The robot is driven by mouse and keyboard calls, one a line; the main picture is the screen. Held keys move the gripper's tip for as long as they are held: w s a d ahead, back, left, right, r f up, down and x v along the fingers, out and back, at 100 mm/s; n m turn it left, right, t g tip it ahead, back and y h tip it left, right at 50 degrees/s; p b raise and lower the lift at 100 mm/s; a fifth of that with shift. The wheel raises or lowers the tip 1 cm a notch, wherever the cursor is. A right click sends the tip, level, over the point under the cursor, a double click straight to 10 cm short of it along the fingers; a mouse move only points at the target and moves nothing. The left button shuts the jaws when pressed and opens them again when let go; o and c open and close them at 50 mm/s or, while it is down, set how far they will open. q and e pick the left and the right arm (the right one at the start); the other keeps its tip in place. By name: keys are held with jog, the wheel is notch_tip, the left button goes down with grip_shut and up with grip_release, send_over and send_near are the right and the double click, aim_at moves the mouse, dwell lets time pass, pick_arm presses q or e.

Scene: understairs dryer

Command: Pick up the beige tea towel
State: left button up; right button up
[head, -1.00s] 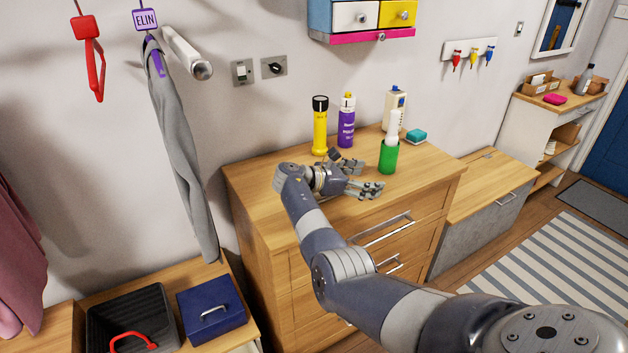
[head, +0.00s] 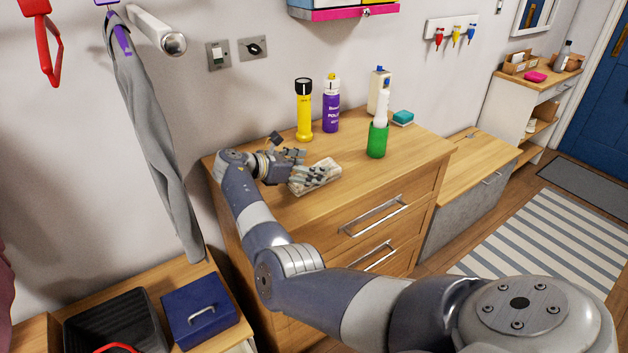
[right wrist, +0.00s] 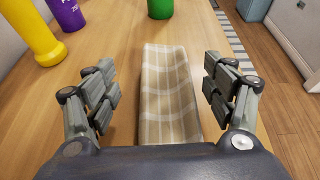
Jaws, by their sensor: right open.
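The beige tea towel (head: 318,177), checked with pale lines, lies folded on top of the wooden chest of drawers (head: 400,155). In the right wrist view the towel (right wrist: 168,90) runs lengthwise between the fingers, its near end hidden behind the gripper body. My right gripper (head: 303,168) is open, with one finger on each side of the towel and a gap to it on both sides. It also shows in the right wrist view (right wrist: 165,90). In the head view the fingers cover part of the towel. My left gripper is not in view.
The top's front right is clear.

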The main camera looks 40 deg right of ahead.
jog(key=d+f+b, duration=0.1)
jog(key=s+d+f+b, duration=0.1)
jog(key=d, duration=0.1)
jog(key=shift+d+f, duration=0.1)
jog(key=shift+d+b, duration=0.3)
jog(key=shift+b, duration=0.05)
jog(key=shift+c, duration=0.8)
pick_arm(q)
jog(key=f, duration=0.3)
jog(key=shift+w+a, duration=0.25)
pick_arm(e)
jog(key=c, duration=1)
jog(key=shift+r, duration=0.2)
